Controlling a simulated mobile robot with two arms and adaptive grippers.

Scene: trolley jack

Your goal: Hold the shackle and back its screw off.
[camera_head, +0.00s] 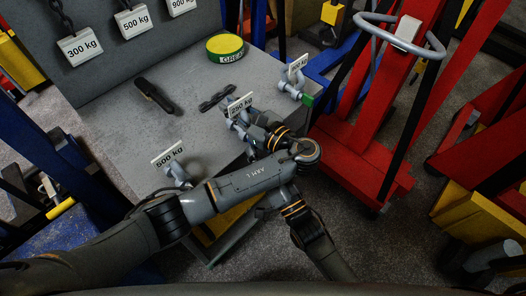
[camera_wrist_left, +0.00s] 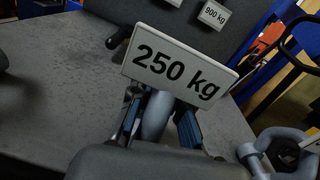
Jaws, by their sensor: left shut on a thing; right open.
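The grey shackle tagged 250 kg (camera_head: 232,124) is at the right edge of the grey bench. Its white tag (camera_wrist_left: 180,65) fills the middle of the left wrist view and hides part of it. My left gripper (camera_head: 248,130) is shut on this shackle. In the left wrist view, the grey shackle body (camera_wrist_left: 156,115) shows between its two fingers. The screw is not clear in either view. A dark arm link of mine rises from the bottom of the head view, but I cannot make out my right gripper among the overlapping arm links.
A second tagged shackle (camera_head: 290,88) with a green part is further back, another (camera_head: 178,174) nearer. A dark tool (camera_head: 154,95), twisted dark piece (camera_head: 216,98) and green-yellow tin (camera_head: 225,46) lie on the bench (camera_head: 120,115). A red trolley frame (camera_head: 360,150) stands right.

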